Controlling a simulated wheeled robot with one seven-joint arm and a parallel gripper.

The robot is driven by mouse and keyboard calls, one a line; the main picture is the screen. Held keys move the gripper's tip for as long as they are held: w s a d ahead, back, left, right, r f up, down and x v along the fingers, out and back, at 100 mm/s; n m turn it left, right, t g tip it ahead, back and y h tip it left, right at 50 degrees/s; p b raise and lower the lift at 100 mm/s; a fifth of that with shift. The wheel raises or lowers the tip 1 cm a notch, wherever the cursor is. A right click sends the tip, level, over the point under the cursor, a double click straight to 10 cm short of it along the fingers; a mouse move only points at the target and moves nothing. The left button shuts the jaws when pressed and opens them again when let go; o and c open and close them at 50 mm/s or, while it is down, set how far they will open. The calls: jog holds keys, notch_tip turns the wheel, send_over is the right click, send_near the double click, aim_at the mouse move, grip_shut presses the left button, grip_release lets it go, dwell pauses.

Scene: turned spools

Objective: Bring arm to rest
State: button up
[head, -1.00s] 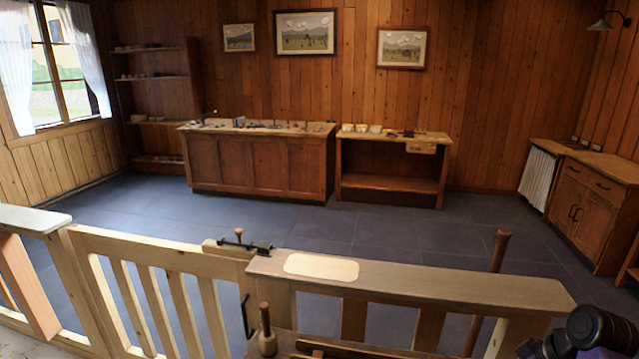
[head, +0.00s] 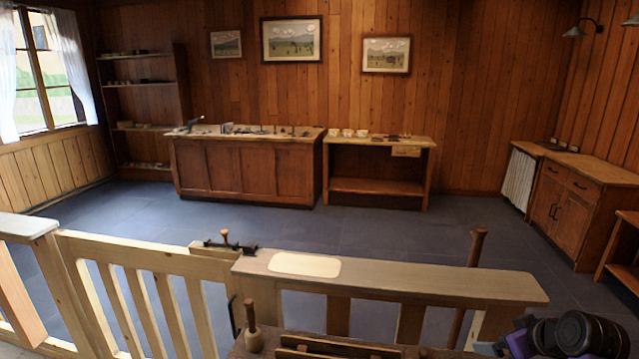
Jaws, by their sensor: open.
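Part of my arm (head: 580,333), dark and rounded with a purple patch, shows at the bottom right corner of the head view. It is beside the right end of the wooden rail. My gripper cannot be made out in the picture, and the rest of the arm is out of frame.
A wooden rail (head: 400,280) with a pale plate (head: 305,265) and a slatted gate (head: 140,262) cross the front. A wooden mallet-like tool (head: 253,330) stands at the bottom. Beyond lies clear dark floor (head: 320,235), then a long cabinet (head: 245,172), a table (head: 378,185) and a right-hand counter (head: 575,205).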

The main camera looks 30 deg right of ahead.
jog(key=s+a+r+m+t+h, duration=0.2)
jog(key=a+t, duration=0.1)
jog(key=a, duration=0.8)
jog(key=s+a+r+m+t+h, duration=0.1)
jog(key=s+a+m+t+h, duration=0.2)
jog(key=a, duration=0.8)
jog(key=s+a+r+n+t+y, duration=0.1)
jog(key=s+a+n+y, duration=0.6)
jog(key=s+a, duration=1.3)
jog(key=shift+s+a+r+y, duration=0.25)
jog(key=shift+s+r+y, duration=0.3)
jog(key=shift+r+y, duration=0.2)
